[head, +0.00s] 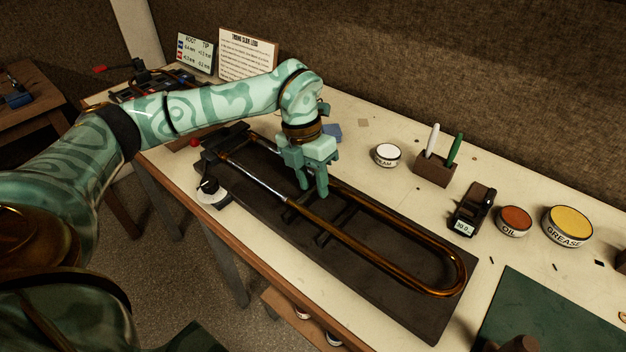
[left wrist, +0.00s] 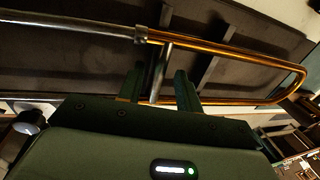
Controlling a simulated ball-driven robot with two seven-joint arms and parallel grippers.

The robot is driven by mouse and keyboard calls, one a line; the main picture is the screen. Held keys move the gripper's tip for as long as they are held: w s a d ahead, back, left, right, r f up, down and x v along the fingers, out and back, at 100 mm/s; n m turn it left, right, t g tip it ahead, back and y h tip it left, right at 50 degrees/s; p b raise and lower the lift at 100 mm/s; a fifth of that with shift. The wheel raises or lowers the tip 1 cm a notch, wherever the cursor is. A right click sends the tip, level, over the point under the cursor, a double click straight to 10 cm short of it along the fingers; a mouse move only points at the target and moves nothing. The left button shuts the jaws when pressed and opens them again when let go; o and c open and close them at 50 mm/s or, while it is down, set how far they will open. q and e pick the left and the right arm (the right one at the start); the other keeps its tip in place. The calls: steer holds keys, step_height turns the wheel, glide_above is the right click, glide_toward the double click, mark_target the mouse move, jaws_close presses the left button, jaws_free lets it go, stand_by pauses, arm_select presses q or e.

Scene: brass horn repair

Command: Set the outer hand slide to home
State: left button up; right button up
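The brass outer hand slide (head: 395,250) lies lengthwise on a dark padded board (head: 300,253), its bow end at the lower right. Bare silver inner tube (head: 258,180) shows between its upper-left end and a dark block (head: 222,138) at the board's far left end. My left gripper (head: 311,188) is over the slide's left end, fingers pointing down. In the left wrist view its two fingers (left wrist: 160,88) stand apart on either side of a cross brace (left wrist: 162,72), with gaps visible. The lower fingertips are partly hidden. My right gripper is not in view.
Behind the slide stand a white cream jar (head: 387,155), a pen holder (head: 436,170), a small gauge (head: 472,210), an oil tin (head: 514,221) and a grease tin (head: 567,226). A small round white-based item (head: 212,192) sits by the front edge. A green mat (head: 550,315) lies at lower right.

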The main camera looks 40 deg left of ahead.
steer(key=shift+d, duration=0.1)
